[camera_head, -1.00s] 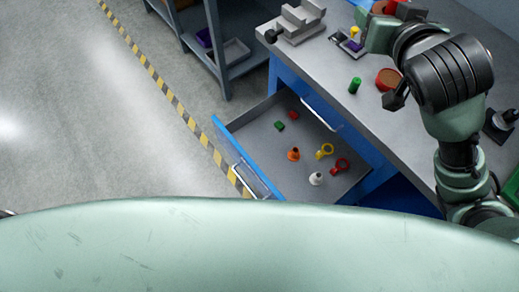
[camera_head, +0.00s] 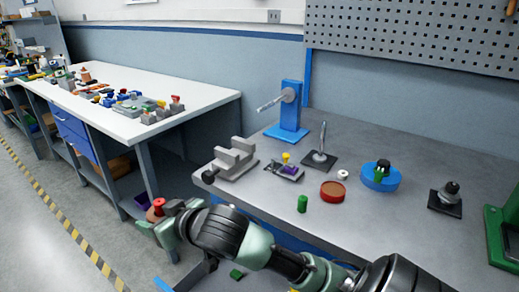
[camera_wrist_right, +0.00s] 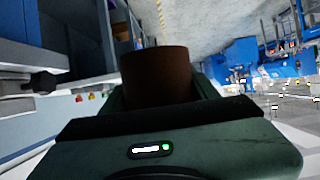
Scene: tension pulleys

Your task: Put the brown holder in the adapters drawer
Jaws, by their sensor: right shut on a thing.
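The brown holder (camera_wrist_right: 155,75) is a reddish-brown round piece gripped in my right gripper (camera_wrist_right: 160,95) in the right wrist view. An open drawer (camera_head: 215,281) under the bench shows only partly at the bottom of the head view, mostly behind my right arm. A small green piece (camera_head: 237,273) lies in it. My left gripper is out of view.
The grey bench carries a vise (camera_head: 232,160), a green cylinder (camera_head: 302,203), a red-brown disc (camera_head: 333,191), a blue stand (camera_head: 290,105) and a blue round piece (camera_head: 380,176). A white-topped table (camera_head: 175,88) with several parts stands at the left. Floor at far left is open.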

